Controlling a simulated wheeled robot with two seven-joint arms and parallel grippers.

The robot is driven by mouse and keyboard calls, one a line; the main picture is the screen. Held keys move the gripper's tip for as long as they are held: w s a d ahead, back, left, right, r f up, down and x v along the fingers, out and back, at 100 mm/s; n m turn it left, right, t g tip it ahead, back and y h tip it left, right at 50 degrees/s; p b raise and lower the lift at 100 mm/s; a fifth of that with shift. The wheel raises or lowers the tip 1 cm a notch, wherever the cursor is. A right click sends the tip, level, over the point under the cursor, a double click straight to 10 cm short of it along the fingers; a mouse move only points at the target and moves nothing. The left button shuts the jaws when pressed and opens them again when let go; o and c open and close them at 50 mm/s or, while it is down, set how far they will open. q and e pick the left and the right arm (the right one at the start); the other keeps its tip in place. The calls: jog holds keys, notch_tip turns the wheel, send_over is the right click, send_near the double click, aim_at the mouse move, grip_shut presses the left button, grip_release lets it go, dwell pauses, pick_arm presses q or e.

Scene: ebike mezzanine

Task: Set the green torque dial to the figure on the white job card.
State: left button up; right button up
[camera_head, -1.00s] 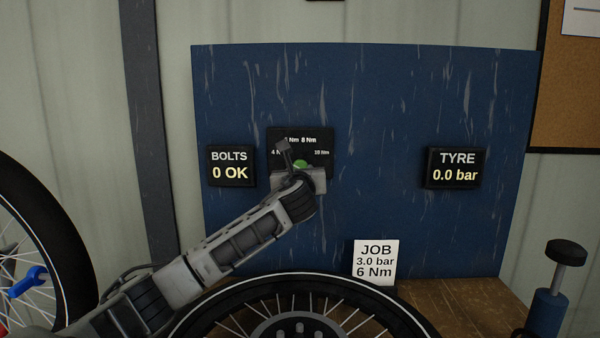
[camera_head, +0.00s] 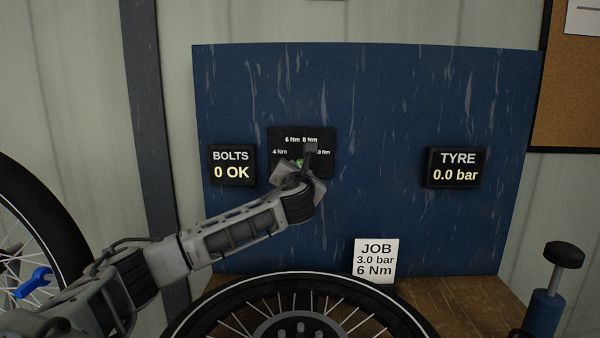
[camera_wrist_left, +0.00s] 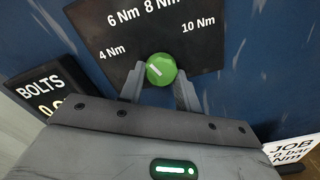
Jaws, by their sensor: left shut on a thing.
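The green torque dial (camera_wrist_left: 161,69) sits on a black plate (camera_wrist_left: 190,50) marked 4, 6, 8 and 10 Nm. My left gripper (camera_wrist_left: 160,88) is shut on the dial, a finger on each side. The dial's white mark lies on the left of its face, slanting up-left toward the 4 and 6 Nm side; its exact setting is hard to read. The white job card (camera_head: 375,261) reads 3.0 bar and 6 Nm. My right gripper is out of view.
The BOLTS display (camera_head: 231,166) reads 0 OK, left of the dial plate. The TYRE display (camera_head: 457,168) reads 0.0 bar on the blue panel (camera_head: 390,110). A wheel (camera_head: 300,285) stands in front of the panel. A black-topped pump (camera_head: 548,290) stands at right.

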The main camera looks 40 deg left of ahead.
pick_arm(q)
jog(key=shift+m, duration=0.4)
jog(key=o, duration=1)
jog(key=shift+s+d, duration=0.1)
jog(key=b+v, duration=0.2)
jog(key=v, duration=1.3)
jog(key=shift+s+d, duration=0.2)
jog(key=shift+s, duration=0.1)
